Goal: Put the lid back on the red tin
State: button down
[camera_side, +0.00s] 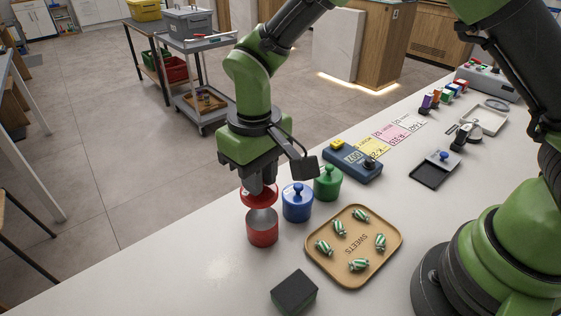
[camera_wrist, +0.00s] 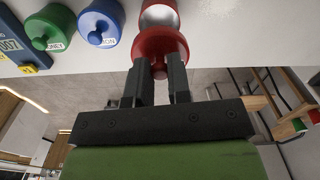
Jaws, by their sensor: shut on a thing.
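The red tin (camera_side: 262,236) stands upright near the counter's left edge, with a silvery upper part showing. My gripper (camera_side: 261,188) points down above it, shut on the red lid (camera_side: 250,196). The lid looks roughly level and sits over the tin, with the silvery part visible below it. In the wrist view my gripper's fingers (camera_wrist: 161,72) are on either side of the lid's knob, and the red lid (camera_wrist: 150,42) covers part of the silvery tin (camera_wrist: 158,16).
A blue lidded tin (camera_side: 297,206) stands close on the right, with a green tin (camera_side: 327,186) behind it. A wooden sweets tray (camera_side: 317,254) and a dark block (camera_side: 294,292) lie nearer. A blue device (camera_side: 352,168) is further back. The counter's left front is clear.

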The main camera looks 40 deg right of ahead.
jog(key=shift+f, duration=3)
jog(key=shift+f, duration=0.15)
jog(key=c, duration=0.5)
grip_release()
jog(key=shift+r, duration=3.5)
grip_shut()
